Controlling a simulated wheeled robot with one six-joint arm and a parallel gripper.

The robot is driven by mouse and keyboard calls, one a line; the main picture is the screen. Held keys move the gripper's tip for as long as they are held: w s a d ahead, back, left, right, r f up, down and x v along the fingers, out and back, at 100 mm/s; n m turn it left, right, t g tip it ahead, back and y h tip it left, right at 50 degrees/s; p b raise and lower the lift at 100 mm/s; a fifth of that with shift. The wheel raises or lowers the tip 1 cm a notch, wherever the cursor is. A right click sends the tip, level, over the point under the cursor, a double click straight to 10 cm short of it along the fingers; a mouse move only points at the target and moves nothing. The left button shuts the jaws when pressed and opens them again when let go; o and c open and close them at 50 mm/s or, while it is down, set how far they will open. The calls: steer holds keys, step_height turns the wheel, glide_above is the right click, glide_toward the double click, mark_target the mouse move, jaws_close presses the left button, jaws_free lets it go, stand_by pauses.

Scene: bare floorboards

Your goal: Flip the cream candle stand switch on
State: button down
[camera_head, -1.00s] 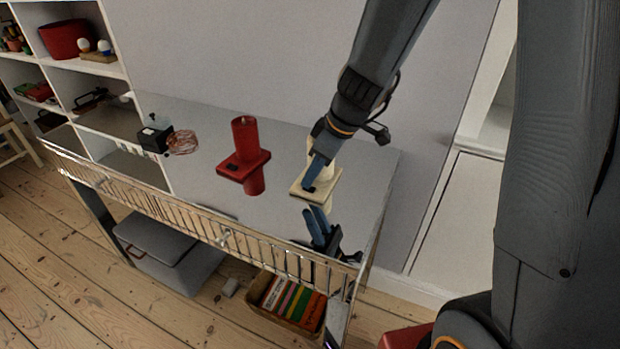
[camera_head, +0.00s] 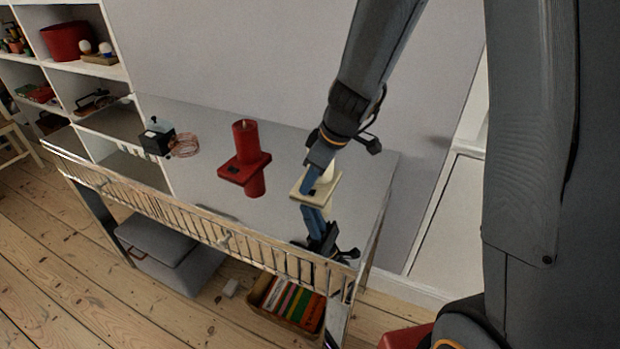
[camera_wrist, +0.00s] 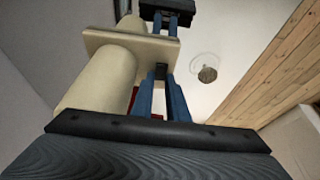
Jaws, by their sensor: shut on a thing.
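The cream candle stand (camera_head: 327,187) is upright on the glossy table, with a flat square base and a thick cream candle (camera_head: 326,173). In the wrist view the candle (camera_wrist: 100,78) is left of my fingers, and the base plate (camera_wrist: 118,43) lies beyond them. My gripper (camera_head: 305,193) is down at the base's front left corner, where the switch sits. Its two blue fingers (camera_wrist: 161,80) are close together, with a small dark part between their tips. The fingers largely cover the switch, so I cannot tell its position.
A red candle stand (camera_head: 245,168) is to the left on the same table. A black box (camera_head: 156,140) and a coil of pinkish wire (camera_head: 184,144) lie farther left. A slatted rail (camera_head: 200,221) runs along the table's front. The tabletop mirrors objects.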

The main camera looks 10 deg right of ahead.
mark_target(311, 190)
steer(key=shift+w+a+r+g+h+p, duration=0.2)
steer(key=shift+g+h+p, duration=0.5)
steer(key=shift+p, duration=3.7)
steer(key=p, duration=0.3)
steer(key=shift+a+f+h, duration=0.1)
steer(key=shift+f+h, duration=0.05)
steer(key=shift+h, duration=0.25)
steer(key=shift+f, duration=0.1)
steer(key=c, duration=2)
jaws_free()
step_height(311, 190, up, 8)
steer(key=b, duration=0.1)
steer(key=shift+s+d+b, duration=0.3)
steer(key=shift+d+b, duration=0.05)
steer(key=shift+d, duration=0.1)
steer(key=shift+f, duration=0.1)
